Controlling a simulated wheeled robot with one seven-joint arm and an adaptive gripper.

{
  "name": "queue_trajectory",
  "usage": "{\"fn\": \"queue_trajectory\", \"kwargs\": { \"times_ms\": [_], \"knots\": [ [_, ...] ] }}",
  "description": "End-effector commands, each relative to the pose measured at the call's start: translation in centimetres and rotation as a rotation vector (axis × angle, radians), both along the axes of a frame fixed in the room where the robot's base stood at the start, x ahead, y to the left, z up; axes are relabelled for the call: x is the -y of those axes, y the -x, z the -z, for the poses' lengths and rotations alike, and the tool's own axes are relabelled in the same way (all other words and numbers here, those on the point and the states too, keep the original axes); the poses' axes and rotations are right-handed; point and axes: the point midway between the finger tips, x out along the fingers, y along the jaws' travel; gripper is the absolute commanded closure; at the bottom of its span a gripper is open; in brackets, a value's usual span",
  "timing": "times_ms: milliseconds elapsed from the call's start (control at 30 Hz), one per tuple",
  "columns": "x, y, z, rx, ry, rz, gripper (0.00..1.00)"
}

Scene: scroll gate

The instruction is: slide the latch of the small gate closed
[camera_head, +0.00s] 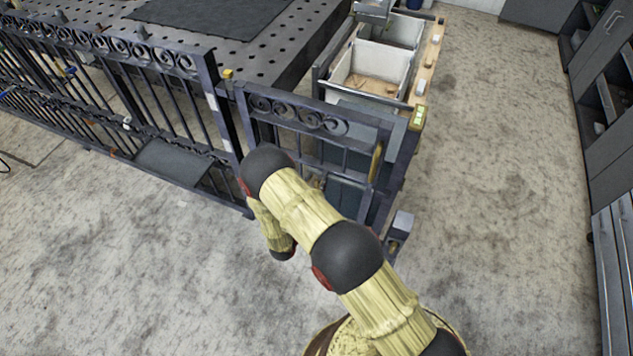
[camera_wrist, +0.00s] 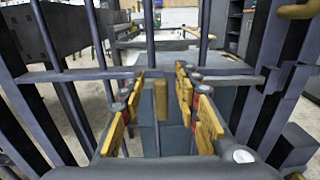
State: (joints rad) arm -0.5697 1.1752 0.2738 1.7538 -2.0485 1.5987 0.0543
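The small gate (camera_head: 310,125) is dark metal with scrollwork along its top and stands beside the longer fence. A brass upright handle (camera_head: 376,162) is on its right side. In the wrist view, the gate's horizontal rail (camera_wrist: 80,75) crosses in front of me. A short brass peg (camera_wrist: 160,100), which looks like the latch knob, stands upright between my fingers. My gripper (camera_wrist: 158,105) is open, its yellow-padded fingers on either side of the peg with gaps visible. In the head view my arm hides the gripper; the latch's bolt and catch are not clear.
The long scroll fence (camera_head: 110,70) runs to the left, with a perforated table (camera_head: 235,45) behind it. The right gate post (camera_head: 405,165) has a grey block (camera_head: 400,228) at its lower side. Bins (camera_head: 375,68) stand behind the gate. Open floor (camera_head: 510,200) lies right.

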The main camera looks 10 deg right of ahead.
Motion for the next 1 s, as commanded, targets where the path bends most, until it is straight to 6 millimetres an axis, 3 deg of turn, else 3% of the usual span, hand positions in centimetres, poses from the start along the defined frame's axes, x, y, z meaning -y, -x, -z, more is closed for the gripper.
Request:
{"fn": "queue_trajectory", "kwargs": {
  "times_ms": [400, 1000],
  "knots": [
    [0.49, -0.79, -0.03, 0.0, 0.0, 0.0, 0.69],
    [0.5, -0.76, -0.02, 0.0, 0.0, 0.001, 1.0]
  ]
}}
